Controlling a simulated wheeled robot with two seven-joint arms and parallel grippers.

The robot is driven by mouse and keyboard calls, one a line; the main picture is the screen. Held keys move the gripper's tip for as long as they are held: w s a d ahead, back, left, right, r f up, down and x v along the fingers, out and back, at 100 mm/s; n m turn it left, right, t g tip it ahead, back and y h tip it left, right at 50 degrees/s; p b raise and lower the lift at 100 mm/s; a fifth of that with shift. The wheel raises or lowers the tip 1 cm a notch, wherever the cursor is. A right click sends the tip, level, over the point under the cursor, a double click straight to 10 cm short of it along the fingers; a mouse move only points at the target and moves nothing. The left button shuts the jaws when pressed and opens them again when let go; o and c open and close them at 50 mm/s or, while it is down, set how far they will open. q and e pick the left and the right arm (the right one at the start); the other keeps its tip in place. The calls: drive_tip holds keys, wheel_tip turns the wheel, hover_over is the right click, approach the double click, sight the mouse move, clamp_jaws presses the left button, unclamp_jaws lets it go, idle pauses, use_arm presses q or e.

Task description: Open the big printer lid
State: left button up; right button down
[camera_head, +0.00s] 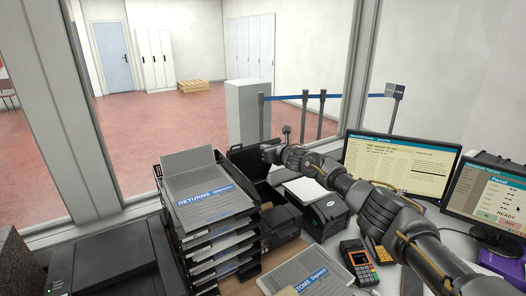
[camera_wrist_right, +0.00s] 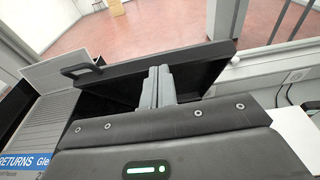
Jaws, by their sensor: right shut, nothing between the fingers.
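A black lid-like panel (camera_head: 250,166) stands tilted up behind the paper tray stack in the head view. In the right wrist view the dark panel (camera_wrist_right: 205,68) slants across, with a handle loop (camera_wrist_right: 82,70) at its left end. My right gripper (camera_head: 268,154) is at the panel's upper right edge. Its two grey fingers (camera_wrist_right: 160,74) are together and empty, in front of the panel; I cannot tell whether they touch it. A black printer body (camera_head: 282,228) is partly hidden by the trays. My left gripper is not in view.
The tray stack (camera_head: 212,203) with returns sheets stands close left of my right gripper. A smaller black printer (camera_head: 328,212), a card terminal (camera_head: 358,262) and two monitors (camera_head: 402,162) stand under or right of my arm. Another black machine (camera_head: 100,268) is at the lower left.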

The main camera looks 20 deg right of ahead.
drive_tip(key=shift+s+a, duration=0.1)
drive_tip(key=b+v, duration=0.3)
drive_tip(key=v, duration=0.7)
drive_tip(key=shift+s+d, duration=0.3)
drive_tip(key=shift+d, duration=0.05)
drive_tip(key=shift+r, duration=0.15)
